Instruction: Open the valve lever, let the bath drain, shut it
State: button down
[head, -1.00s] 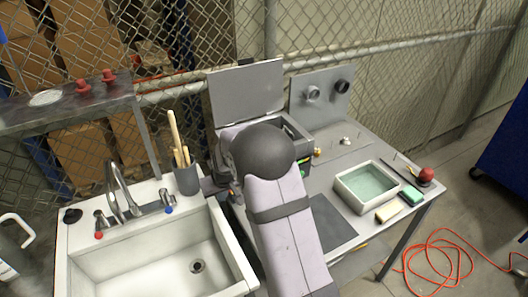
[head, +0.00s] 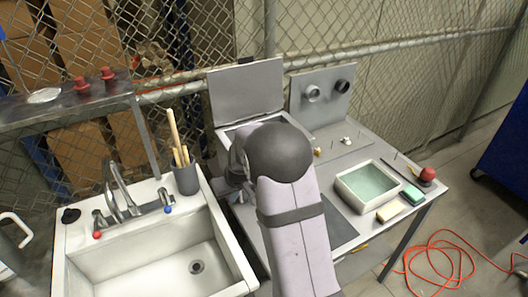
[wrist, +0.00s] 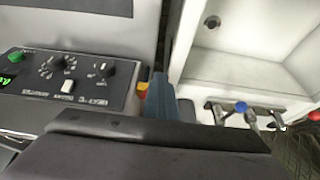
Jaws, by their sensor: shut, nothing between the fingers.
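The grey tank (head: 228,131) stands at the back of the table with its lid (head: 246,90) raised. My arm covers much of its opening and front, so I cannot see the liquid inside. In the wrist view a small yellow and red part (wrist: 142,90) sits beside the control panel; I cannot tell if it is the valve lever. My gripper (wrist: 164,84) shows as blue-grey fingers beyond a dark body, shut and empty, close to that part. I cannot tell if they touch. The fingertips are hidden in the head view.
The control panel (wrist: 66,80) has knobs and a green button. A white sink (head: 150,262) with taps is at left, a tool cup (head: 187,180) at its corner.

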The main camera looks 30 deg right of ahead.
jog(key=shift+s+d+f, duration=0.15)
jog(key=shift+s+f, duration=0.05)
jog(key=shift+f, duration=0.15)
jog(key=d+b, duration=0.1)
jog(key=d, duration=0.2)
jog(key=shift+s+d+r+b, duration=0.15)
jog(key=shift+d+b, duration=0.1)
jog(key=shift+b, duration=0.1)
jog(key=shift+a, duration=0.1)
jog(key=c, duration=2)
grip_release()
jog(key=shift+c, duration=0.2)
jog(key=shift+r, duration=0.1)
